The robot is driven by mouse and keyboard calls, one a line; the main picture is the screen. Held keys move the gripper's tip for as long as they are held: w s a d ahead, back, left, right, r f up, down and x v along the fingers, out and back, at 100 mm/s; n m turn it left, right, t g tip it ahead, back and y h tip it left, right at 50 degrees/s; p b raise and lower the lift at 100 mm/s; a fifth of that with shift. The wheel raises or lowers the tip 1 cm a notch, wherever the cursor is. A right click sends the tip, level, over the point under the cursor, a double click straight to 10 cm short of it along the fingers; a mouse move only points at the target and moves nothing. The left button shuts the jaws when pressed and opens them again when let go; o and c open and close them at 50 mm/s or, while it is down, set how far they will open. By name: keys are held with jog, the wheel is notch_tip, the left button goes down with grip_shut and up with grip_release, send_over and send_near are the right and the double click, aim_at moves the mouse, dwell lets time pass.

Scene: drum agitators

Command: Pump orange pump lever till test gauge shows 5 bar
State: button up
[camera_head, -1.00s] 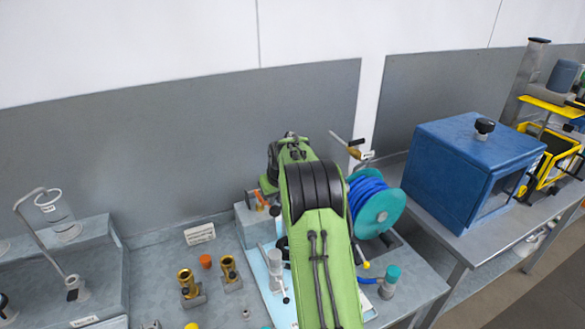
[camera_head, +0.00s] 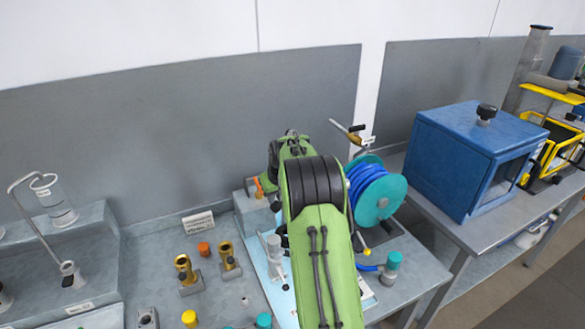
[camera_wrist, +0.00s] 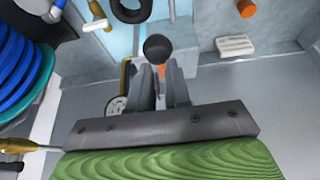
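The orange pump lever shows in the head view (camera_head: 259,187) as a short orange piece at the back of the bench, left of my arm. In the wrist view a bit of orange (camera_wrist: 162,72) shows between the fingers of my gripper (camera_wrist: 160,75), below a round dark knob (camera_wrist: 157,47). The two grey fingers stand a little apart, on either side of it. Whether they touch it I cannot tell. A round gauge with a pale face (camera_wrist: 115,108) is partly hidden beside the left finger; its reading is too small to read. My arm hides the gripper in the head view.
A blue hose reel (camera_head: 370,190) stands close to the right of my arm. Brass fittings (camera_head: 187,274) and a small sign (camera_head: 198,222) are on the bench to the left. A blue box (camera_head: 470,160) stands on the right-hand table. A grey wall panel rises behind the bench.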

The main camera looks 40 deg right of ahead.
aim_at(276, 203)
notch_tip(276, 203, down, 3)
jog(key=shift+f+b, duration=0.1)
jog(key=shift+b, duration=0.4)
jog(key=r+p, duration=0.2)
jog(key=w+r+p, duration=0.1)
jog(key=r+p, duration=0.1)
jog(key=w+r+p, duration=0.1)
jog(key=r+p, duration=0.2)
jog(key=shift+d, duration=0.4)
jog(key=shift+s+f+b, duration=0.15)
jog(key=shift+b, duration=0.15)
jog(key=shift+a, duration=0.2)
jog(key=s+a+r+b, duration=0.2)
jog(key=s+a+r, duration=0.2)
jog(key=a+r, duration=0.1)
jog(key=shift+s+a, duration=0.15)
jog(key=shift+a, duration=0.35)
